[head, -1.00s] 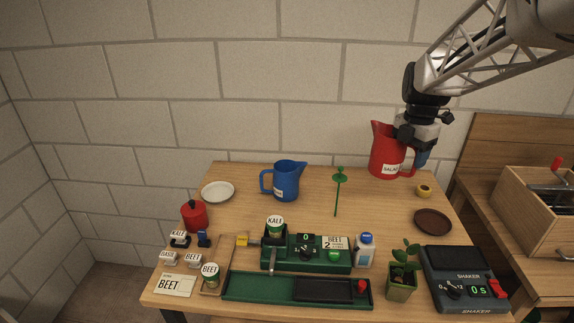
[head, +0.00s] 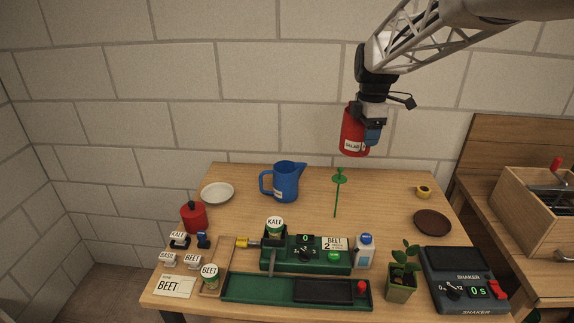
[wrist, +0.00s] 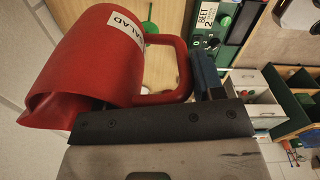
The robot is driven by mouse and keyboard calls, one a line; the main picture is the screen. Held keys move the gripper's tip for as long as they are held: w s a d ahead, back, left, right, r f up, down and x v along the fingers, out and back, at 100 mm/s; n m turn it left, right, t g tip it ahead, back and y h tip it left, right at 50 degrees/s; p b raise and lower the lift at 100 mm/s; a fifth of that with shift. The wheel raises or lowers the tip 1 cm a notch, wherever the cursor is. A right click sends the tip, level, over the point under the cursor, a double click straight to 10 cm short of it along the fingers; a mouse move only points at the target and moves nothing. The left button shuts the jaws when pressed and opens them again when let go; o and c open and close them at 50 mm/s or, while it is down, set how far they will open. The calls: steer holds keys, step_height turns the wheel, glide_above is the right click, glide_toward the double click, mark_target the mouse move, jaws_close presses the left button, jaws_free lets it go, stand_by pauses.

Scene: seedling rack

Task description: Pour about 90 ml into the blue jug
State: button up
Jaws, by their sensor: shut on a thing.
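The blue jug (head: 286,183) stands upright on the table, toward the back and left of centre, with its handle to the left and its spout to the right. My gripper (head: 373,130) is shut on the handle of a red jug (head: 354,132) with a white label. The red jug hangs in the air above the back of the table, up and to the right of the blue jug. In the wrist view the red jug (wrist: 105,75) fills the left side, its label partly reading "ALAD" and its handle at the jaws. I cannot see what is inside either jug.
A thin green stake (head: 337,195) stands right of the blue jug. A white plate (head: 218,193) lies to its left. A green machine (head: 306,263), a potted plant (head: 402,275) and a shaker (head: 465,280) line the front. The middle right is fairly clear.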

steer(key=w+a+m, duration=0.2)
steer(key=a+m, duration=0.6)
steer(key=a, duration=1.5)
steer(key=w+a+m, duration=0.2)
steer(key=a+m, duration=0.6)
steer(key=a, duration=1.4)
step_height(320, 180, down, 20)
steer(key=shift+a, duration=0.2)
steer(key=shift+w+d+r, duration=0.1)
steer(key=w+d+r+g+y, duration=0.3)
steer(key=d+r+y, duration=0.6)
steer(key=r, duration=0.1)
steer(key=shift+w+r+g+y, duration=0.25)
steer(key=shift+r+g+y, duration=0.05)
steer(key=shift+y, duration=0.1)
steer(key=shift+d+r+y, duration=0.3)
steer(key=shift+r, duration=0.05)
